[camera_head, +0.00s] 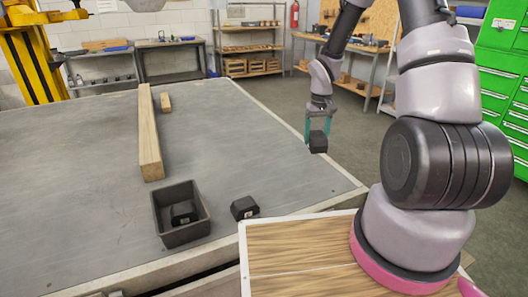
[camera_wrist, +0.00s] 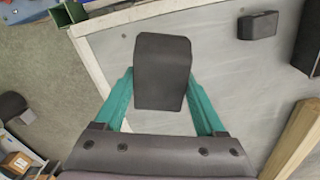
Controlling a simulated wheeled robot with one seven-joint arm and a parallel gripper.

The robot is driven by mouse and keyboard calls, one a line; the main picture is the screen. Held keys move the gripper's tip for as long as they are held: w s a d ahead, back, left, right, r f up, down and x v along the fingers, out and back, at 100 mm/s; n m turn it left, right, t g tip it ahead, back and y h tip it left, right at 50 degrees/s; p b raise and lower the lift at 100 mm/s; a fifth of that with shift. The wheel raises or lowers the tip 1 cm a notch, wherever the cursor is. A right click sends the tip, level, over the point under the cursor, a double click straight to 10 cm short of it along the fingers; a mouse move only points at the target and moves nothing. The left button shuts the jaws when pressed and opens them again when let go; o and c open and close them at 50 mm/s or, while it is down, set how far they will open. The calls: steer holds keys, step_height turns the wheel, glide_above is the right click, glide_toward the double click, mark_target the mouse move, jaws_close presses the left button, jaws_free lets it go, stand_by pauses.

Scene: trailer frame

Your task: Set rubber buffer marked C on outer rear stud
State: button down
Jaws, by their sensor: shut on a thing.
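My gripper (camera_head: 318,137) has teal fingers, which also show in the wrist view (camera_wrist: 160,82). It is shut on a black rubber buffer (camera_head: 318,144) and holds it in the air near the right edge of the grey deck (camera_head: 80,190). The held buffer fills the middle of the wrist view (camera_wrist: 162,68); no letter shows on its visible faces. A second black buffer (camera_head: 245,208) with a pale mark lies on the deck; the mark is too small to read. No stud can be made out with certainty; a small dark spot (camera_wrist: 124,36) shows near the deck edge.
A black open bin (camera_head: 163,226) on the deck holds another marked buffer (camera_head: 184,212). A long wooden beam (camera_head: 149,135) and a short wooden block (camera_head: 166,103) lie beyond it. The middle right of the deck is clear. Shelves (camera_head: 250,50) and green cabinets (camera_head: 503,85) stand around.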

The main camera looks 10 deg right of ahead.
steer(key=a+f+n, duration=0.5)
steer(key=f+n, duration=0.1)
steer(key=n, duration=0.5)
steer(key=s+a+f+n, duration=0.1)
steer(key=a+f+n, duration=0.3)
steer(key=n, duration=0.7)
step_height(320, 180, down, 3)
steer(key=shift+s+a+r, duration=0.2)
steer(key=shift+s+a, duration=0.1)
steer(key=shift+a, duration=0.1)
steer(key=shift+f, duration=4.85)
steer(key=shift+f, duration=0.2)
jaws_free()
